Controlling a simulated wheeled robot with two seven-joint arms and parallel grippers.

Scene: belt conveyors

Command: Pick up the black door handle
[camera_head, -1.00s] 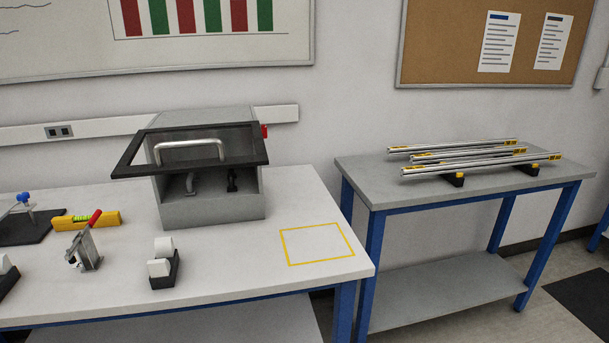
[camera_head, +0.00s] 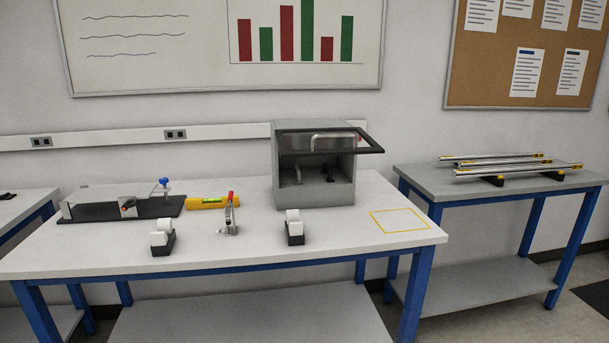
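A grey box-shaped enclosure (camera_head: 315,192) stands at the back right of the white-topped table. Its black-framed clear door (camera_head: 372,146) is raised and sticks out forward, with a silver bar handle (camera_head: 330,136) on it. Inside the open front are two small upright fittings: a dark one (camera_head: 327,173) on the right, which looks like the black handle, and a greyer one (camera_head: 298,174) on the left. Both are small and in shadow, so their exact shape is hard to tell. Neither of my grippers is in view.
On the white table (camera_head: 230,255) are a black plate with a fixture (camera_head: 150,208), a yellow level (camera_head: 206,202), a red-handled clamp (camera_head: 229,218) and two tape dispensers (camera_head: 163,244) (camera_head: 296,234). A yellow outline (camera_head: 400,220) is empty. Metal bars (camera_head: 515,169) lie on the right table.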

